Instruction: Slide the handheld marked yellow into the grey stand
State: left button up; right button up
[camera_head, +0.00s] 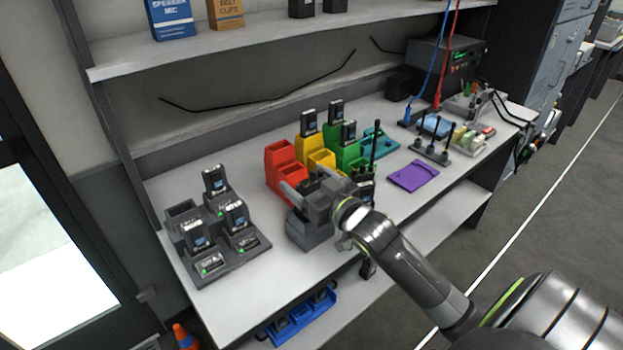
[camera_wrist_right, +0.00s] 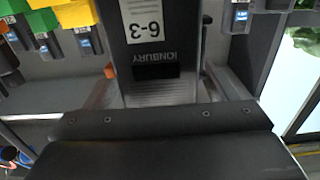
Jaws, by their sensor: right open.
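My right gripper (camera_head: 312,218) is open over the grey stand-like block (camera_head: 308,236) near the front of the bench. In the right wrist view, the spread fingers of the right gripper (camera_wrist_right: 164,88) flank a dark body labelled "6-3" and "IONBURY" (camera_wrist_right: 160,35). I cannot tell whether this body is a handheld or part of the stand. No yellow mark on a handheld can be made out. My left gripper is not in view.
A multi-slot charger (camera_head: 228,252) stands at left. Red (camera_head: 284,168), yellow (camera_head: 319,160) and green bins stand behind my gripper. A blue tray (camera_head: 302,318) sits below the bench top.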

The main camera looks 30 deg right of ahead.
jog(key=s+d+p, duration=0.1)
jog(key=s+p, duration=0.1)
jog(key=s, duration=1.5)
jog(key=shift+s+d, duration=0.15)
jog(key=shift+s, duration=0.05)
jog(key=shift+d, duration=0.1)
